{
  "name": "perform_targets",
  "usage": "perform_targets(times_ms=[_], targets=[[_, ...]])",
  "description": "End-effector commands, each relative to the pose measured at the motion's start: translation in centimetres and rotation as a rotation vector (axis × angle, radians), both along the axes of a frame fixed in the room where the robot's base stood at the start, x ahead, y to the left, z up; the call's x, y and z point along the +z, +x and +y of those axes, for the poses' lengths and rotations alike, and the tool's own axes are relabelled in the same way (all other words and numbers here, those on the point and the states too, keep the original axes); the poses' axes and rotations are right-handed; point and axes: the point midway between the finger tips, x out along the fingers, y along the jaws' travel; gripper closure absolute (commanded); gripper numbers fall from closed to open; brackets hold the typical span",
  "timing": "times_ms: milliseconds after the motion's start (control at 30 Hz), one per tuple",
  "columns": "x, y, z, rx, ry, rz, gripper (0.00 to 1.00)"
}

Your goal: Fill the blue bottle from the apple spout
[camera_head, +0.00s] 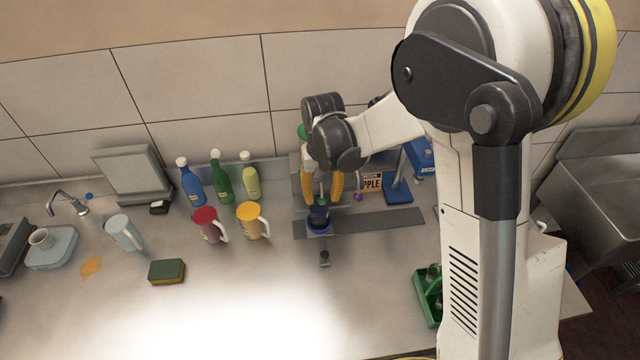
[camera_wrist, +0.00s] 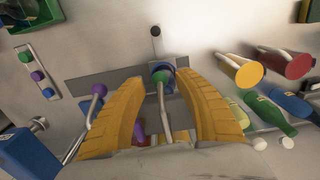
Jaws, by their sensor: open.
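My gripper (camera_head: 321,193) is open, its yellow fingers pointing down at the counter's back strip. In the wrist view, my gripper (camera_wrist: 160,82) has a thin metal spout (camera_wrist: 163,108) with a green tip between its fingers, and neither finger visibly touches it. A dark blue open container (camera_head: 318,219), seemingly the blue bottle, stands below the fingers; its rim (camera_wrist: 162,67) shows beyond the green tip. A sign reading "APPLE" (camera_head: 371,182) stands right of my gripper, beside a purple-tipped spout (camera_head: 358,197). Which spout the sign belongs to is unclear. The liquid level is hidden.
Red (camera_head: 207,224) and yellow (camera_head: 249,220) mugs stand left of my gripper, before blue (camera_head: 190,183), green (camera_head: 221,179) and yellow-green (camera_head: 250,178) bottles. A blue stand (camera_head: 398,192) is to the right, a green tray (camera_head: 426,300) front right.

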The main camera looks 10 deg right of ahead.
Motion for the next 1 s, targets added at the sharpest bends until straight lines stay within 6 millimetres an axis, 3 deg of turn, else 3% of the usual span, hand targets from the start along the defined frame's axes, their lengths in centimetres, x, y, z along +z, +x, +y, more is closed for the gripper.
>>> perform_targets(times_ms=[200,333,633,1000], targets=[[0.1,0.0,0.0,0.0,0.0,0.0,0.62],[0.1,0.0,0.0,0.0,0.0,0.0,1.0],[-0.1,0.0,0.0,0.0,0.0,0.0,1.0],[-1.9,0.0,0.0,0.0,0.0,0.0,1.0]])
